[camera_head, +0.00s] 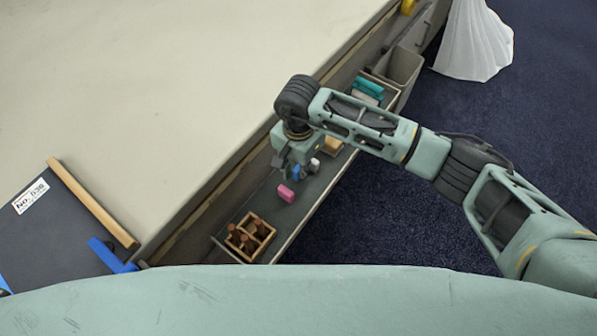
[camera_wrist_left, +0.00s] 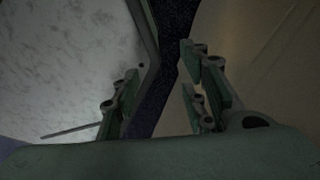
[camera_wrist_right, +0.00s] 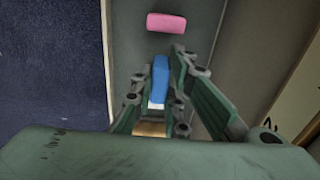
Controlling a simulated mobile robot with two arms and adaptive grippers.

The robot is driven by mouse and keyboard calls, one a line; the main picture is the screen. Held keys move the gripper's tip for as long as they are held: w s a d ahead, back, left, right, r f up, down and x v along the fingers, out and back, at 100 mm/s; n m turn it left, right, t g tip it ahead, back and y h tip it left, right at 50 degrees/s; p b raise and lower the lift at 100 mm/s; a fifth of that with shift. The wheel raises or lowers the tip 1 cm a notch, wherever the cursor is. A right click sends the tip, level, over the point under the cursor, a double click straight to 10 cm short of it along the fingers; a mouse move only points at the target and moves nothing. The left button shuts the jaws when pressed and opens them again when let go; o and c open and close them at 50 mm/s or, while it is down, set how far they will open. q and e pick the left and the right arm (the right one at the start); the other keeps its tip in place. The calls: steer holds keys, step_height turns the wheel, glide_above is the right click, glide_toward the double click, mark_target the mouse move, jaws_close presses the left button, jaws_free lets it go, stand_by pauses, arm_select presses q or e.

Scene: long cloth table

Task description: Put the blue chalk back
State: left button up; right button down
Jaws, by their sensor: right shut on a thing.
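The blue chalk (camera_wrist_right: 160,78) is a short blue stick between the fingers of my right gripper (camera_wrist_right: 160,100). In the head view the blue chalk (camera_head: 296,172) shows just under my right gripper (camera_head: 294,170), over the grey tray (camera_head: 322,180) along the table's side. My right gripper is shut on it. A pink chalk (camera_head: 286,193) lies on the tray close by, and it also shows in the right wrist view (camera_wrist_right: 166,22). Whether the blue chalk touches the tray I cannot tell. My left gripper (camera_wrist_left: 155,90) is open and empty in the left wrist view.
A wooden box (camera_head: 251,237) with several brown pegs stands at the tray's near end. A tan block (camera_head: 332,146) and a white piece (camera_head: 314,164) lie beyond the gripper. A bin with teal items (camera_head: 367,87) stands farther along. The cloth table (camera_head: 150,80) is mostly bare.

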mark_target(298, 174)
step_height(298, 174, down, 3)
steer(key=shift+f+p, duration=0.15)
steer(key=shift+p, duration=0.2)
steer(key=shift+f, duration=0.3)
arm_select(q)
steer(key=shift+d+r, duration=0.4)
steer(key=shift+d, duration=0.25)
arm_select(e)
steer(key=shift+f+b, duration=0.3)
steer(key=c, duration=1.7)
jaws_free()
steer(key=shift+r, duration=0.1)
steer(key=shift+c, duration=0.2)
arm_select(q)
steer(key=shift+s+a+f, duration=0.15)
steer(key=shift+a+f, duration=0.05)
steer(key=shift+a, duration=0.05)
